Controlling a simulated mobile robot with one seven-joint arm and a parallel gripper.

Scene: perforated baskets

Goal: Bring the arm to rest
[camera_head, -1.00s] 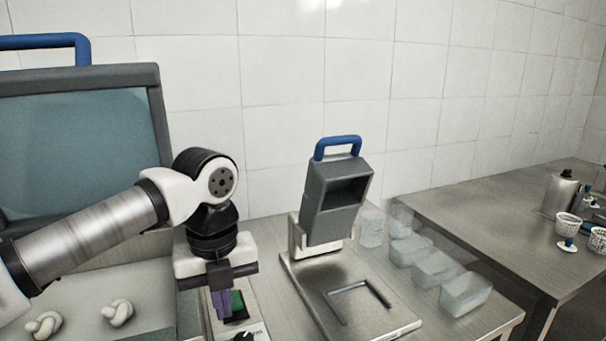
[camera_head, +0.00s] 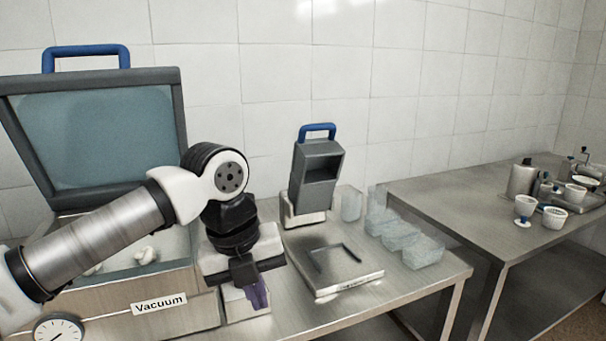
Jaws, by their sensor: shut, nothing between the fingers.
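My gripper (camera_head: 257,295) points down at the end of my arm, with purple fingers that are shut and empty. It hangs in front of the metal table, over or just in front of a small light box (camera_head: 236,304) beside the vacuum box. My arm comes in from the left edge and crosses in front of the vacuum box. The arm's upper part is outside the picture.
An open vacuum box (camera_head: 165,297) with a raised lid (camera_head: 100,125) stands at left, with pale knotted pieces inside. A grey device (camera_head: 316,178) with a blue handle stands mid-table. Clear containers (camera_head: 423,252) are right of it. A second table (camera_head: 440,195) holds white perforated baskets (camera_head: 555,217).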

